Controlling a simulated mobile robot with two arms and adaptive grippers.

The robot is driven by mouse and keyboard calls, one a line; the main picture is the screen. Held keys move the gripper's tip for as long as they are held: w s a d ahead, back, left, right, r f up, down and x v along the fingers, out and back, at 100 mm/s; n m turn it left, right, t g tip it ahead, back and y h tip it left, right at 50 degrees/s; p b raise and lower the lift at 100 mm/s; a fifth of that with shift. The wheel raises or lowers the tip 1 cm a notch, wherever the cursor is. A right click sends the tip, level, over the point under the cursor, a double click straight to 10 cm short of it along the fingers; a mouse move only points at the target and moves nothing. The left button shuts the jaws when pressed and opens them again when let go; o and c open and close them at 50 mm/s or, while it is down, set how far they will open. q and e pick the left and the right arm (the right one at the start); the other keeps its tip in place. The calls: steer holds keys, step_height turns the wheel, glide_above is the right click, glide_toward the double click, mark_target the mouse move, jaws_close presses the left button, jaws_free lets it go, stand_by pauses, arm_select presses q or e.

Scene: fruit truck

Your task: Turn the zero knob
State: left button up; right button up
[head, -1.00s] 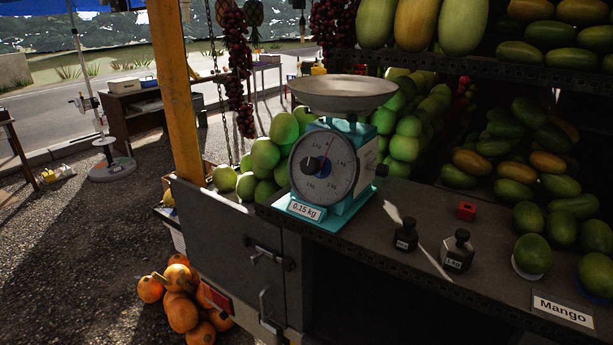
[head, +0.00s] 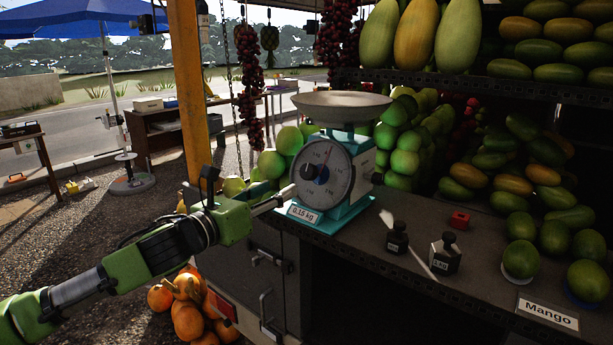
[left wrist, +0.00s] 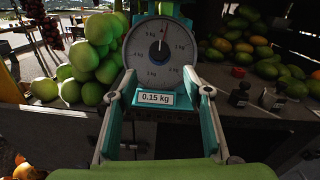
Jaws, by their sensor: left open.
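The teal scale (head: 336,180) stands on the stall counter with a metal pan (head: 342,103) on top and a round dial (head: 324,172) facing me. A tag (left wrist: 157,98) at the scale's foot reads 0.15 kg.
Two dark weights (head: 445,253) and a red cube (head: 459,220) sit on the counter (head: 400,277) right of the scale. Green fruit (head: 403,148) is piled behind it. A yellow post (head: 189,90) stands behind my left arm. Orange pumpkins (head: 187,322) lie below on the ground.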

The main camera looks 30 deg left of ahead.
mark_target(305, 174)
arm_select(q)
steer(key=shift+w+r+p, duration=0.2)
steer(key=shift+w+p, duration=1.35)
steer(key=shift+w, duration=4.15)
steer(key=shift+w+d+f+p, duration=0.1)
steer(key=shift+w+p, duration=0.05)
steer(key=shift+w, duration=0.3)
steer(key=shift+w+d+f+p, duration=0.1)
steer(key=shift+w+p, duration=0.05)
steer(key=shift+w, duration=0.25)
arm_select(e)
steer(key=shift+d+r, duration=0.15)
steer(key=shift+r, duration=1.55)
arm_select(q)
steer(key=shift+c, duration=0.3)
steer(key=c, duration=1.1)
